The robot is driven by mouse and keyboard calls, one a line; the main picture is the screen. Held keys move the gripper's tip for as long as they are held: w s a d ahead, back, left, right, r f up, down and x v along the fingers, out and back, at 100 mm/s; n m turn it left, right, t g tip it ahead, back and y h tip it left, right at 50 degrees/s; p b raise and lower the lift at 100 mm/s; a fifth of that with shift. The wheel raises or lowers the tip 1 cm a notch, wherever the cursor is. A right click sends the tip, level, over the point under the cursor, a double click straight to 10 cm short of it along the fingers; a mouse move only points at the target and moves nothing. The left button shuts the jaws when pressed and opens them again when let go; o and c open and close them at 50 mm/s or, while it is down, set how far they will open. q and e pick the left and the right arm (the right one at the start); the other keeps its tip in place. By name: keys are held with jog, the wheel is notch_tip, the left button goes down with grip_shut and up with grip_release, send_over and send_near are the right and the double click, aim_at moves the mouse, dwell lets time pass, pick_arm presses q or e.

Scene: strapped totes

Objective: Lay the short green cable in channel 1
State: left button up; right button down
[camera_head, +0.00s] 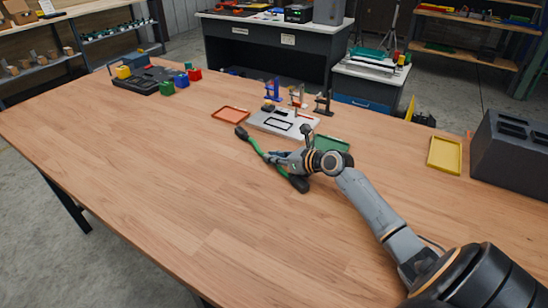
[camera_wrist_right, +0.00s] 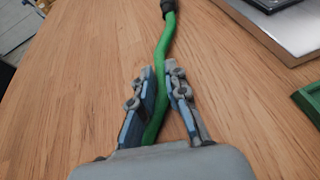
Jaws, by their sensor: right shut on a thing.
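A short green cable (camera_head: 256,146) with dark end plugs is in the right gripper (camera_head: 272,156) in the head view. One plug (camera_head: 241,132) points to the far left and the other (camera_head: 299,184) lies to the near right. In the right wrist view the green cable (camera_wrist_right: 167,40) runs between the two fingers (camera_wrist_right: 162,75), which are shut on it. A grey board (camera_head: 284,122) with dark-edged recesses sits just beyond the gripper. I cannot make out any channel numbers. My left gripper is not in view.
An orange tray (camera_head: 230,114) lies left of the board, and a green tray (camera_head: 331,143) lies behind my right wrist. A yellow tray (camera_head: 444,154) and a dark grey box (camera_head: 510,155) are at the right. Small stands (camera_head: 298,96) rise behind the board.

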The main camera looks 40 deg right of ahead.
jog(key=shift+r, duration=0.1)
jog(key=c, duration=1.7)
grip_release()
jog(key=o, duration=0.4)
jog(key=shift+c, duration=0.2)
